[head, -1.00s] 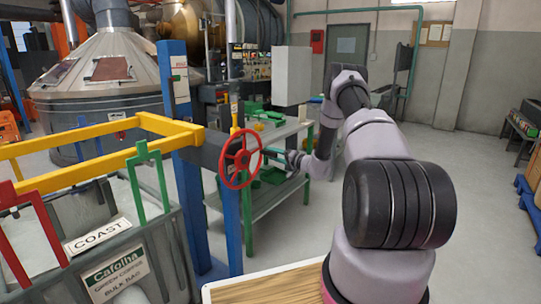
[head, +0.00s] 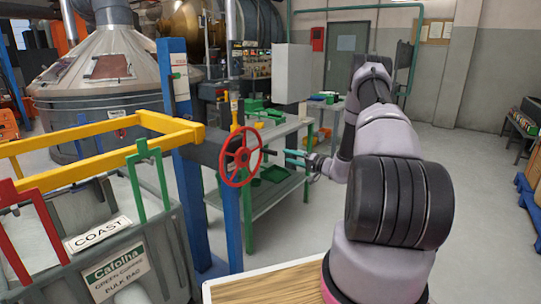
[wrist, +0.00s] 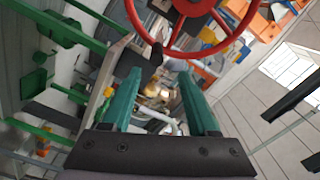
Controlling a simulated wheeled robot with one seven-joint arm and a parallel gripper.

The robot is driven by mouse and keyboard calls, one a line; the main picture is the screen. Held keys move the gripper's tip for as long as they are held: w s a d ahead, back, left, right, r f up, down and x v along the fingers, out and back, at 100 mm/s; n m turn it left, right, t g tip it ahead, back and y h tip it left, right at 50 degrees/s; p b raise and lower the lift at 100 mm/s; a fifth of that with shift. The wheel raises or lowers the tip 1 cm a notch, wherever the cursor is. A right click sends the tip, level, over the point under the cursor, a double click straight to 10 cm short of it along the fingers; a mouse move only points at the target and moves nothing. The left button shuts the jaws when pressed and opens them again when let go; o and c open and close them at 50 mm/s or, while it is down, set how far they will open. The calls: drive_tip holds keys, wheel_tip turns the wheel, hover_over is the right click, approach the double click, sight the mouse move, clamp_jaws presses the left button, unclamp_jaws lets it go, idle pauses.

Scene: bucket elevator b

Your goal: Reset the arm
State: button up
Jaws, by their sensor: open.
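My gripper (head: 297,158) is open and empty, its two teal fingers apart. In the head view it points left toward the red handwheel (head: 241,153), with a gap between them. In the wrist view the fingers of my gripper (wrist: 162,100) reach up from the bottom, and the red handwheel (wrist: 222,48) shows beyond them at the top. The wheel is mounted on a dark beam beside the blue post.
A green workbench (head: 262,205) with green trays stands just behind the wheel. A yellow frame (head: 170,125) and a grey bin (head: 160,245) labelled Cafolha are at the left. A wooden-topped surface (head: 265,287) lies at the front.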

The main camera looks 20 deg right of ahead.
drive_tip(key=s+a+r+n+g, duration=0.2)
drive_tip(key=s+a+r+g, duration=0.3)
drive_tip(key=r, duration=0.3)
drive_tip(key=s+a+r+n+g+y, duration=0.1)
drive_tip(key=s+a+r+g, duration=0.1)
drive_tip(key=s+a+r, duration=0.45)
drive_tip(key=s+a+r+n+g, duration=0.2)
drive_tip(key=s+a+r+g, duration=0.15)
drive_tip(key=a+r, duration=0.45)
drive_tip(key=s+d+r+m+t+h, duration=0.1)
drive_tip(key=s+r+h, duration=0.3)
drive_tip(key=s, duration=0.9)
drive_tip(key=s+d+r+m+t+h, duration=0.2)
drive_tip(key=s+r+h, duration=0.3)
drive_tip(key=s+r, duration=0.4)
drive_tip(key=s+d, duration=0.1)
drive_tip(key=s, duration=0.3)
drive_tip(key=shift+s+d+m+h, duration=0.25)
drive_tip(key=shift+s+m+h, duration=0.05)
drive_tip(key=shift+s, duration=0.05)
